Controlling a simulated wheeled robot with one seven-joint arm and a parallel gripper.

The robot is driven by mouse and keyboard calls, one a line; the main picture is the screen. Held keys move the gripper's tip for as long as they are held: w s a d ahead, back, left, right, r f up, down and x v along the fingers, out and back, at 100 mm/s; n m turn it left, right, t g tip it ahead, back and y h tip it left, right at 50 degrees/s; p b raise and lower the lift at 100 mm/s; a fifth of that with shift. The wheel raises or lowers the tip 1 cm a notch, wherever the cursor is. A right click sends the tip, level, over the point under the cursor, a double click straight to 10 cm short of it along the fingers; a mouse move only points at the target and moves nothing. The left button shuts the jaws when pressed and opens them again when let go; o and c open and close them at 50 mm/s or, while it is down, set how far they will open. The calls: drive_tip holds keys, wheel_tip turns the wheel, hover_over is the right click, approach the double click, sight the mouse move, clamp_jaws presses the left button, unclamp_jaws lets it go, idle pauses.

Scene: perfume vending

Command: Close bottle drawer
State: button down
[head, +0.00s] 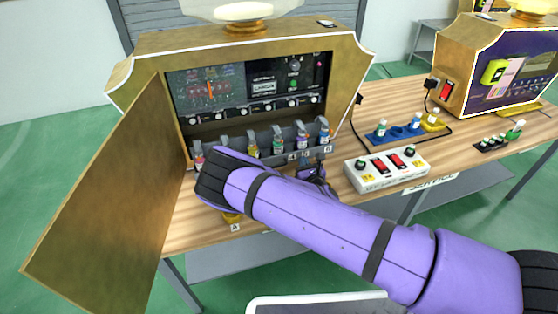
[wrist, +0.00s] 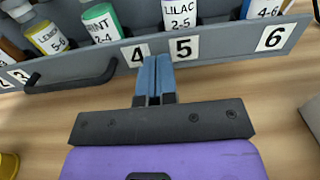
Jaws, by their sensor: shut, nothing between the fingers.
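The grey bottle drawer (head: 312,155) stands pulled out at the bottom of the gold cabinet in the head view, with a row of several bottles in it. In the wrist view its front panel (wrist: 222,48) crosses the top, with number labels and a dark handle (wrist: 85,83) at left. My gripper (wrist: 154,62) is shut and empty, its blue fingertips at the panel between labels 4 and 5. Whether they touch it I cannot tell. In the head view my purple arm hides part of the drawer's left front, and the gripper shows only partly behind it.
The cabinet's gold door (head: 95,195) hangs wide open at left. A white switch box (head: 387,168) and a blue tray (head: 396,133) with small bottles stand right of the drawer on the wooden table (head: 455,150). A second cabinet (head: 495,65) stands further right.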

sight(296, 149)
idle(0.4)
drive_tip(key=shift+x, duration=10.05)
drive_tip(key=shift+f, duration=0.1)
drive_tip(key=shift+s, duration=0.1)
drive_tip(key=shift+v, duration=5.95)
drive_tip(key=shift+d, duration=0.1)
